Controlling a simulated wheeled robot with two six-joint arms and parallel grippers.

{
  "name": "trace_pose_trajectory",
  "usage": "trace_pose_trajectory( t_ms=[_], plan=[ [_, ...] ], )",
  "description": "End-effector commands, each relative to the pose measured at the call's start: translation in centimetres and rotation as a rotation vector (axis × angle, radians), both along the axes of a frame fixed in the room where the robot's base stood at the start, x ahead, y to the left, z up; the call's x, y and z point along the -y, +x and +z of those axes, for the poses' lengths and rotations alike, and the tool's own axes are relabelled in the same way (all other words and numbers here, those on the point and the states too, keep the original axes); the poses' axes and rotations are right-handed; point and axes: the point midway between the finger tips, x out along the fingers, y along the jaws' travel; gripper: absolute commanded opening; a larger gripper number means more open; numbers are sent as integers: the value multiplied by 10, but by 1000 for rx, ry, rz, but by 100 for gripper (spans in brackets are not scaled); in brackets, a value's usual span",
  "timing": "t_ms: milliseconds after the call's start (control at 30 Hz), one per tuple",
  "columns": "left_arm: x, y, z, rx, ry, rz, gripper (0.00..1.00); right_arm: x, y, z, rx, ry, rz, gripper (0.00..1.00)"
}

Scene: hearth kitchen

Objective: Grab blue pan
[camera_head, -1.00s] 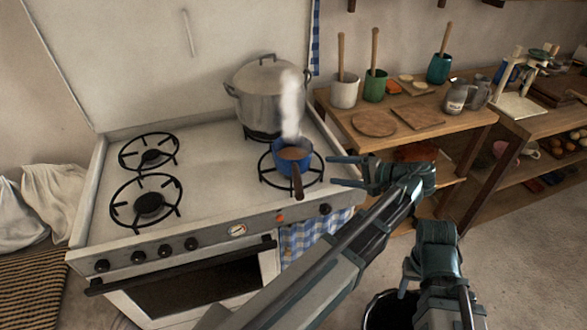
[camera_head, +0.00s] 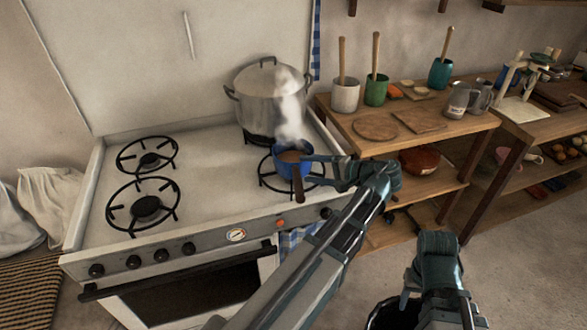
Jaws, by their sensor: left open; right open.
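The small blue pan (camera_head: 287,168) sits on the front right burner of the stove, with brown contents and steam rising. Its dark brown handle (camera_head: 298,184) points toward the front edge of the stove. My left gripper (camera_head: 308,168) is open, with its fingertips at the right side of the pan and handle. One finger lies by the pan's rim and the other beside the handle; I cannot tell whether they touch. My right gripper (camera_head: 405,294) is low at the bottom right, over the floor, away from the stove and only partly visible.
A large lidded metal pot (camera_head: 268,100) stands on the burner behind the pan. The left burners (camera_head: 147,208) are empty. To the right, a wooden shelf table (camera_head: 455,125) holds cups, boards and jars. Knobs (camera_head: 162,255) line the stove's front.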

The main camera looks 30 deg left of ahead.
Motion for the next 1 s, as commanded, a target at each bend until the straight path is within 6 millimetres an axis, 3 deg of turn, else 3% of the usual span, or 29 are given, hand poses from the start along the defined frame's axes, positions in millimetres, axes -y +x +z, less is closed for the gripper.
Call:
trace_pose_trajectory(
  t_ms=[433, 667, 1000],
  plan=[
    [-47, -8, -15, 0, 0, 3, 72, 0, 0, -15, 0, 0, 0, 53],
    [-50, -7, -14, 0, 0, 0, 72, 0, 0, -14, 0, 0, 0, 53],
    [-49, -7, -14, 0, 0, 0, 13, 0, 0, -14, 0, 0, 0, 53]
  ],
)
